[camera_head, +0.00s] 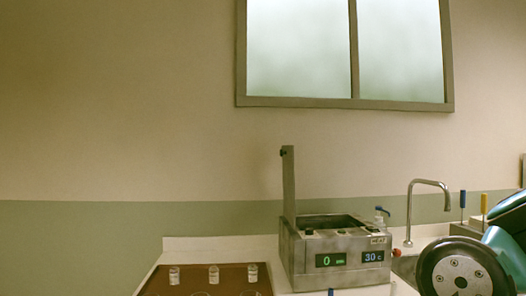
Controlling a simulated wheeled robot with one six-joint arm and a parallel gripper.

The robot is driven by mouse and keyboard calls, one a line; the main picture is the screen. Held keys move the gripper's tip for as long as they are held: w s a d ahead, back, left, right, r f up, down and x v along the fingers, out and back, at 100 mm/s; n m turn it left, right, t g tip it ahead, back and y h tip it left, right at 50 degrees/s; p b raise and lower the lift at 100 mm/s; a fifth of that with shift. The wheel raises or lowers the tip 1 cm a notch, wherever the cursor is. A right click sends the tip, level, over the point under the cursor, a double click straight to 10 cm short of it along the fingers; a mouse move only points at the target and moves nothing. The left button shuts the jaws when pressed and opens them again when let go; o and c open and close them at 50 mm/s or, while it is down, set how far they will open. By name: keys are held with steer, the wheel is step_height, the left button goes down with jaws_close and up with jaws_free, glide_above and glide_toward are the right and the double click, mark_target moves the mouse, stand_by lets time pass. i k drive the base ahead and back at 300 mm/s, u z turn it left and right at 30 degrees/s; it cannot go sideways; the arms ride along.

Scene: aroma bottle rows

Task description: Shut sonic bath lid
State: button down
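The sonic bath (300,262) stands on the counter, a grey metal box with two lit displays reading 0 and 30 C. Its lid (289,190) stands upright, seen nearly edge-on, at the left side of the bath, so the bath is open. Dark openings with small round tops show in the top of the bath; what is inside is hard to tell. Part of my arm shows at the lower right, to the right of the bath and apart from the lid. My gripper is not in view.
A brown tray (240,275) with several small clear bottles (213,274) sits left of the bath. A tap (428,183) rises behind and to the right of the bath. Blue-handled (462,200) and yellow-handled (484,204) tools stand at the right. Air above the bath is clear.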

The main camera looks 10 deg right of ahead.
mark_target(287, 152)
steer(key=u, duration=0.6)
steer(key=i, duration=0.5)
steer(key=u, duration=0.6)
steer(key=i, duration=0.65)
steer(key=z, duration=0.25)
